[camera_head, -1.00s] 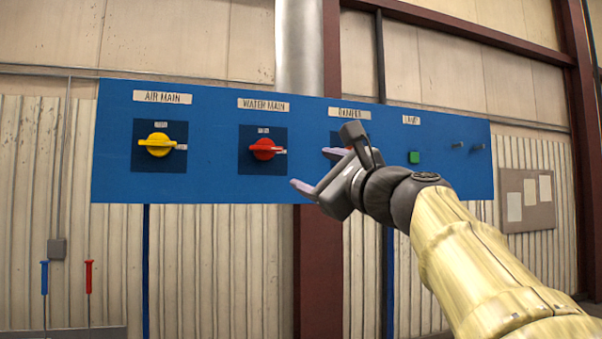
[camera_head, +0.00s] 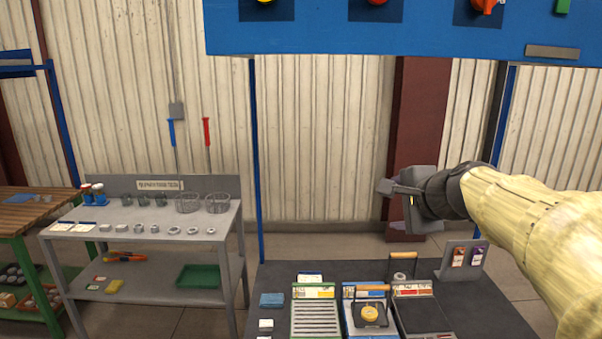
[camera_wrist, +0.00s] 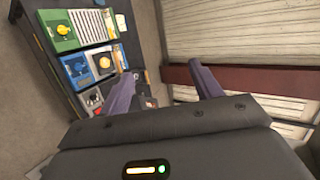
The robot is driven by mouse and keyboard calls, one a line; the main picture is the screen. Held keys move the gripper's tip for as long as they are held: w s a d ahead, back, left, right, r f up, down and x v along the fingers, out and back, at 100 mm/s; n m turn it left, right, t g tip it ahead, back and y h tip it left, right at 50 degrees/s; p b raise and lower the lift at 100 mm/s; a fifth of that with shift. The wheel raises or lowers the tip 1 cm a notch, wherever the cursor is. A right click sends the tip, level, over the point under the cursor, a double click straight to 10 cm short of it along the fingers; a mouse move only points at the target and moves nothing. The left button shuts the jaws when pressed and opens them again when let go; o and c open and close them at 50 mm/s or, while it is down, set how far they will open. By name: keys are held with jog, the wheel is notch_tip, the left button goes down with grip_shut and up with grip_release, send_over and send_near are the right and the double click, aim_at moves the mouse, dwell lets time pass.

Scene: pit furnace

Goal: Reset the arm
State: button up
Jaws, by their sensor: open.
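My gripper (camera_head: 400,203) is at the right of the head view, held in the air above the far side of the dark workbench (camera_head: 285,285). My arm, in a yellowish sleeve, reaches in from the right edge. In the wrist view the two purple-grey fingers of my gripper (camera_wrist: 163,92) stand apart with nothing between them. Through the gap I see the bench edge, floor and the wall's base. The gripper touches nothing that I can see.
The blue wall panel (camera_head: 300,35) with knobs hangs above. The bench holds a green-framed tray (camera_head: 315,320), a blue unit (camera_head: 365,320), a dark tray (camera_head: 420,315) and a card stand (camera_head: 464,260). A grey shelf table (camera_head: 140,232) with small parts stands left.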

jog(key=s+a+f+n+g+h, duration=0.1)
jog(key=s+f+n+g, duration=0.2)
jog(key=f, duration=0.7)
jog(key=s+a+f+n+g, duration=0.1)
jog(key=s+f+n+g, duration=0.2)
jog(key=s+f+n, duration=0.4)
jog(key=s+a+f+n+g+h, duration=0.1)
jog(key=s+f+n+g, duration=0.2)
jog(key=s+f+n, duration=0.3)
jog(key=s+f, duration=0.3)
jog(key=f, duration=0.4)
jog(key=shift+s+a+f+h, duration=0.3)
jog(key=shift+s, duration=0.05)
